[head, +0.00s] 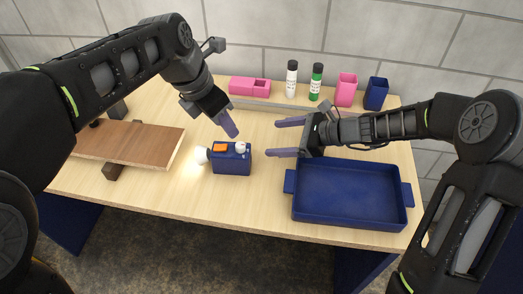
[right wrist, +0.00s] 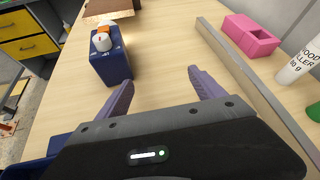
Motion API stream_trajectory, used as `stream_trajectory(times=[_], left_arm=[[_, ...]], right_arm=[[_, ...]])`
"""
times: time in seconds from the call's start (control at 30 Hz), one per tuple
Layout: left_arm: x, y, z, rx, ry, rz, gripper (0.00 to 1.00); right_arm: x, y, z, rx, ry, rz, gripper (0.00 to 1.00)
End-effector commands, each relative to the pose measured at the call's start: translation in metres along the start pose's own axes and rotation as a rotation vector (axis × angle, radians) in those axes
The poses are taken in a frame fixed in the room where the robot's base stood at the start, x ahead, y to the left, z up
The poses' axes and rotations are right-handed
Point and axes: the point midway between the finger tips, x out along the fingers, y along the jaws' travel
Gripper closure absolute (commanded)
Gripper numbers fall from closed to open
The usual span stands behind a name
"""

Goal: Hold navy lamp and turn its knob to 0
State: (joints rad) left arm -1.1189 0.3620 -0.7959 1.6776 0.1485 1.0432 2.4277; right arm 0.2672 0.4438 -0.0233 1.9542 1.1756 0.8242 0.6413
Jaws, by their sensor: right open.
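The navy lamp (head: 231,164) stands on the table left of centre, with a glowing front at its left end that lights the table. On its top are an orange patch (head: 221,147) and a white knob (head: 241,148). The lamp also shows in the right wrist view (right wrist: 113,68), with its knob (right wrist: 101,43) on top; I cannot read the knob's setting. My left gripper (head: 230,128) hangs just above and behind the lamp, apart from it; its fingers overlap in view. My right gripper (head: 276,138) is open and empty, right of the lamp, fingers pointing left towards it.
A navy tray (head: 347,222) lies at the right front, below my right arm. A brown board (head: 128,143) rests on supports at the left. A pink box (head: 240,86), two bottles and two cups stand at the back behind a low rail (head: 270,104). Table in front of the lamp is clear.

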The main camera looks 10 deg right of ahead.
Motion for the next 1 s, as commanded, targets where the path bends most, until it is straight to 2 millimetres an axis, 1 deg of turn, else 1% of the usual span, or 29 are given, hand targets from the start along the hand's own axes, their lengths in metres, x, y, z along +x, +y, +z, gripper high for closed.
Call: stream_trajectory(times=[0.03, 0.13, 0.2, 0.3, 0.63, 0.73, 0.87, 1.0], left_arm=[[0.0, 0.0, 0.0, 0.0, 0.0, 0.0, 0.64], [0.0, 0.0, 0.0, 0.0, 0.0, 0.0, 0.64], [0.0, 0.0, 0.0, 0.0, 0.0, 0.0, 0.64], [0.0, 0.0, 0.0, 0.0, 0.0, 0.0, 0.64], [0.0, 0.0, 0.0, 0.0, 0.0, 0.0, 0.64], [0.0, 0.0, 0.0, 0.0, 0.0, 0.0, 0.64], [0.0, 0.0, 0.0, 0.0, 0.0, 0.0, 0.64], [0.0, 0.0, 0.0, 0.0, 0.0, 0.0, 0.64]], right_arm=[[0.007, 0.017, 0.009, 0.011, -0.03, 0.061, 0.22], [0.016, 0.046, 0.024, 0.032, -0.075, 0.166, 0.22], [0.018, 0.059, 0.03, 0.043, -0.093, 0.215, 0.22], [0.02, 0.069, 0.035, 0.05, -0.106, 0.25, 0.22], [0.02, 0.07, 0.035, 0.051, -0.107, 0.255, 0.22], [0.023, 0.071, 0.036, 0.05, -0.107, 0.255, 0.22], [0.033, 0.073, 0.036, 0.051, -0.107, 0.256, 0.22], [0.051, 0.079, 0.039, 0.05, -0.108, 0.257, 0.22]])
